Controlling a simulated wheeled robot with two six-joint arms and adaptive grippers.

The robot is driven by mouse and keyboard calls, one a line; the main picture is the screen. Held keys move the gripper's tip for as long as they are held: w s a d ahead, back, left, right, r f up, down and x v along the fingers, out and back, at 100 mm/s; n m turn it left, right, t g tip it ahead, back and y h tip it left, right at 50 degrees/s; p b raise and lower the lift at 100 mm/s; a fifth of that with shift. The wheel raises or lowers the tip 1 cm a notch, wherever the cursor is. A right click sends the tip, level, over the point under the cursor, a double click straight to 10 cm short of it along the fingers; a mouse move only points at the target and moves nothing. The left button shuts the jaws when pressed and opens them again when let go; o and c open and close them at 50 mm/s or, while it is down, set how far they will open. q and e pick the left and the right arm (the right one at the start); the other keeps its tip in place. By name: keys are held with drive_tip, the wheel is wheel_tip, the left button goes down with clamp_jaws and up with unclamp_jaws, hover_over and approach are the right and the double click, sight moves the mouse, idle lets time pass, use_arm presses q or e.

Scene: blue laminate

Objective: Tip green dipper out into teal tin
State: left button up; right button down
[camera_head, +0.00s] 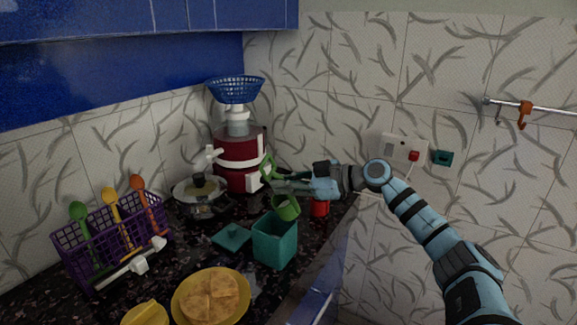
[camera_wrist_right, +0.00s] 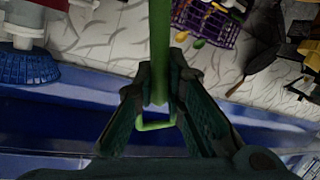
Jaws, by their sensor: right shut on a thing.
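The green dipper (camera_head: 286,210) hangs above the back right of the open teal tin (camera_head: 274,247), apart from my view of the tin's inside. Its cup looks slightly tilted, and I cannot tell what it holds. My right gripper (camera_head: 279,180) is shut on the dipper's handle, which also runs between the fingers in the right wrist view (camera_wrist_right: 159,45). The tin stands upright on the dark counter. My left gripper is not in view.
A teal lid (camera_head: 232,237) lies left of the tin. A red cup (camera_head: 320,208) stands behind it. A pot (camera_head: 200,196), a red appliance (camera_head: 240,155), a purple rack (camera_head: 115,235) and a yellow plate (camera_head: 240,309) surround the area. The counter's edge is close on the right.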

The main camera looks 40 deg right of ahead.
drive_tip(key=a+n+g+h+p, duration=0.2)
drive_tip(key=a+n+h+p, duration=0.25)
drive_tip(key=p, duration=0.65)
drive_tip(key=n+h, duration=0.3)
drive_tip(key=h, duration=0.1)
hover_over(275, 240)
drive_tip(key=w+a, duration=0.2)
drive_tip(key=a, duration=0.2)
wheel_tip(275, 240, down, 8)
drive_tip(key=shift+w+d+r+g, duration=0.2)
drive_tip(key=shift+r+g, duration=0.05)
drive_tip(key=shift+g, duration=0.15)
drive_tip(key=shift+d, duration=0.1)
drive_tip(key=shift+a+f+h, duration=0.4)
drive_tip(key=shift+h, duration=0.15)
idle(0.6)
